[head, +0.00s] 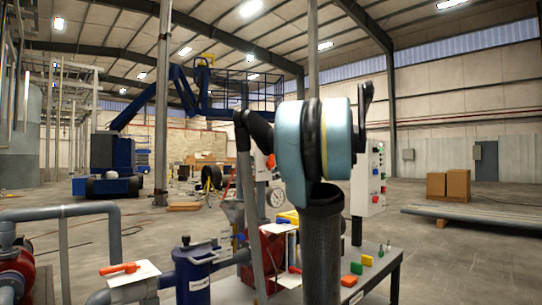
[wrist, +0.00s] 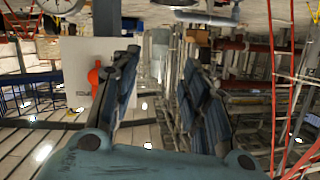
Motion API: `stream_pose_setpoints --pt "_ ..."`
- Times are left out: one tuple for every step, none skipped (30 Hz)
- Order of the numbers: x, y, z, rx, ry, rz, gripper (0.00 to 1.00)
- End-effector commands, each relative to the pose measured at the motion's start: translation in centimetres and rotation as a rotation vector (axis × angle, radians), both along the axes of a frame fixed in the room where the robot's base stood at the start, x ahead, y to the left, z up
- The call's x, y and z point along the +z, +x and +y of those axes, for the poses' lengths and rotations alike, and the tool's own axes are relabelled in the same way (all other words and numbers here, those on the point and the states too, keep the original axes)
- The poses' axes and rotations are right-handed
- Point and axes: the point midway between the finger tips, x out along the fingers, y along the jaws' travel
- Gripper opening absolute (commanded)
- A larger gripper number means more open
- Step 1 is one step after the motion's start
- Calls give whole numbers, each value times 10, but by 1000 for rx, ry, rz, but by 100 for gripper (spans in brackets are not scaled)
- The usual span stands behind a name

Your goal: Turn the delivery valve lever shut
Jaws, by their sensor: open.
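A red-orange lever (wrist: 95,75) shows against a white plate (wrist: 75,60) left of my gripper in the wrist view, which is upside down. In the head view a small red-orange part (head: 270,161) beside my arm, above a gauge, appears to be the same lever. My gripper (wrist: 162,60) is open, with nothing between its fingers. The left finger in the wrist view partly covers the plate's edge. The lever stands outside the fingers, and I see no contact. In the head view I cannot make out the fingertips.
A round gauge (head: 275,197) sits below the lever. Another orange lever (head: 120,267) lies on a white plate at the lower left, near a blue filter vessel (head: 193,268). A bench (head: 375,272) carries coloured blocks, with a control box (head: 368,180) behind.

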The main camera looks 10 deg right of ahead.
Motion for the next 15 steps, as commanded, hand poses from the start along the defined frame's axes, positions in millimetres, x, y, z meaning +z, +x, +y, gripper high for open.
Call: stream_pose_setpoints --pt "22 17 -18 -17 12 -62 42" --pt "34 25 -27 -26 17 -99 42" --pt "48 34 -39 -37 21 -145 42" --pt "57 40 -47 -47 25 -175 42" --pt "66 45 -55 -56 27 -203 42" --pt "76 51 -63 -66 30 -234 42" --pt "82 54 -69 -72 30 -255 42" --pt "87 57 -74 -79 32 -272 42" --pt "92 60 -79 -86 32 -291 42" --pt "95 62 -82 -89 33 -301 42" --pt "97 64 -84 -91 33 -309 42" --pt "100 66 -85 -93 33 -316 42" --pt "101 67 -85 -94 33 -320 42" --pt "101 69 -84 -94 34 -322 42" --pt "101 71 -83 -94 34 -322 42"
